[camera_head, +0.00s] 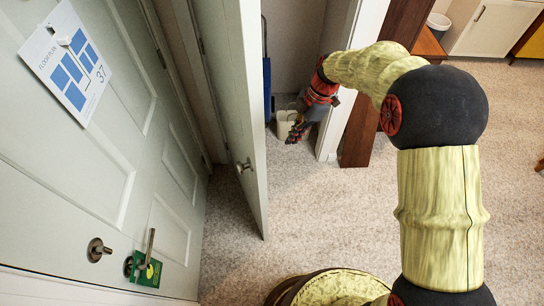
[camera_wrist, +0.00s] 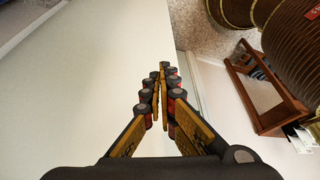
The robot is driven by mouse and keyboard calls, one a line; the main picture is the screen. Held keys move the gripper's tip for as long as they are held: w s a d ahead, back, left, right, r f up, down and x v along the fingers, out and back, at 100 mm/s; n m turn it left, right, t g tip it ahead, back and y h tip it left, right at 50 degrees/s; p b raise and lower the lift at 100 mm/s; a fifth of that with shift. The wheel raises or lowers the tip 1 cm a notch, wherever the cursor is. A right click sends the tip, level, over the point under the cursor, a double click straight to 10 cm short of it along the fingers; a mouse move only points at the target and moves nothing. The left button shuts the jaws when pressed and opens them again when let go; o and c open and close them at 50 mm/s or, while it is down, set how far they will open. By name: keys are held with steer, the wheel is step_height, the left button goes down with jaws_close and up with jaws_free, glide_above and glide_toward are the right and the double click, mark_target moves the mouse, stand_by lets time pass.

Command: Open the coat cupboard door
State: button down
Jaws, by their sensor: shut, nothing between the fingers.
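The coat cupboard door (camera_head: 234,100) is a tall pale panel with a metal knob (camera_head: 244,166) near its free edge. It stands ajar, swung away from the white frame (camera_head: 350,80), with a wide gap between them. My gripper (camera_head: 294,132) is in that gap, on the cupboard side, right of the door's edge and apart from the knob. In the wrist view my gripper (camera_wrist: 162,82) has its fingers together and empty, in front of a broad pale panel (camera_wrist: 90,70), probably the door's face. Whether the fingertips touch it is unclear.
At left is another door (camera_head: 80,180) with a lever handle (camera_head: 150,245), green tag and floor plan sign (camera_head: 68,62). Carpet (camera_head: 350,215) is clear at right.

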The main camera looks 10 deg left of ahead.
steer(key=s+a+f+b, duration=0.2)
steer(key=s+a+f, duration=0.2)
steer(key=f, duration=0.5)
steer(key=shift+s+a+f, duration=0.15)
steer(key=shift+s+a, duration=0.05)
steer(key=shift+a, duration=1)
steer(key=s+a+m+b, duration=0.1)
steer(key=s+a, duration=0.5)
steer(key=a, duration=0.4)
steer(key=s+a+m+t+b, duration=0.1)
steer(key=s+a, duration=0.5)
steer(key=a, duration=0.4)
steer(key=shift+m+y, duration=0.3)
steer(key=shift+m, duration=0.1)
